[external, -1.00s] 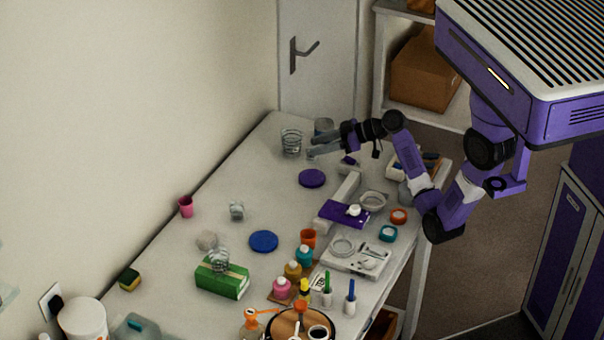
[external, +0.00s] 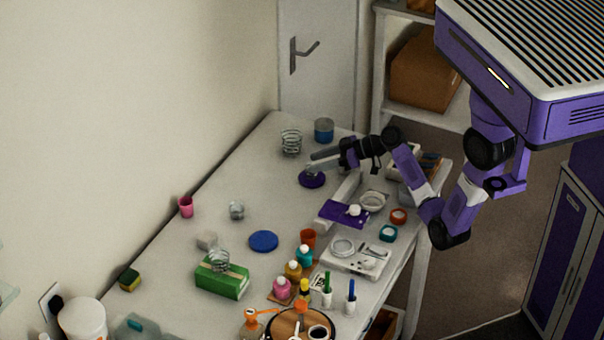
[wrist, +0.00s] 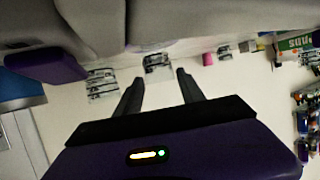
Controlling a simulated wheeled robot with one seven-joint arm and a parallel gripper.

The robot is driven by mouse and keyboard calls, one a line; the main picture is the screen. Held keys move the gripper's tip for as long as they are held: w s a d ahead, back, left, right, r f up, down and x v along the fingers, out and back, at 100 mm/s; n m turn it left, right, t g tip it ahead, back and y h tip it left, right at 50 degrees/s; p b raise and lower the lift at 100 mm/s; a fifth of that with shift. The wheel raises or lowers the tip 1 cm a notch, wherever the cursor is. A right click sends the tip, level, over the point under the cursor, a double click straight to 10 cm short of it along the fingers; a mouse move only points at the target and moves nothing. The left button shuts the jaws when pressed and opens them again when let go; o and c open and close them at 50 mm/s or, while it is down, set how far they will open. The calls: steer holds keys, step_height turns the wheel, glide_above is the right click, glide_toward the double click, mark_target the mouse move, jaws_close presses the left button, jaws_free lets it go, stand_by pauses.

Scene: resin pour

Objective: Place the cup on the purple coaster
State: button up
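The purple coaster (external: 312,182) lies flat on the table towards the door end. A small clear cup (external: 311,170) appears at the coaster, partly covered by my gripper, so its exact seat is hard to see. In the wrist view the clear cup (wrist: 158,62) shows between and just beyond my fingertips. My gripper (external: 320,163) reaches in low from the right, pointing towards the wall. Its two fingers are spread apart, with a gap to the cup visible in the wrist view (wrist: 160,76).
A wire coil stand (external: 291,142) and a blue jar (external: 324,131) stand beyond the coaster. A blue coaster (external: 264,241), another clear cup (external: 237,210) and a pink cup (external: 186,206) stand nearer. The table left of the coaster is clear.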

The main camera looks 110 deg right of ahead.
steer(key=shift+o, duration=1.1)
steer(key=shift+r, duration=0.15)
steer(key=shift+s+r, duration=0.1)
steer(key=shift+s, duration=0.1)
steer(key=b+v, duration=0.1)
steer(key=v, duration=1)
steer(key=shift+s+a+r, duration=0.15)
steer(key=shift+s+r, duration=0.1)
steer(key=shift+w, duration=0.1)
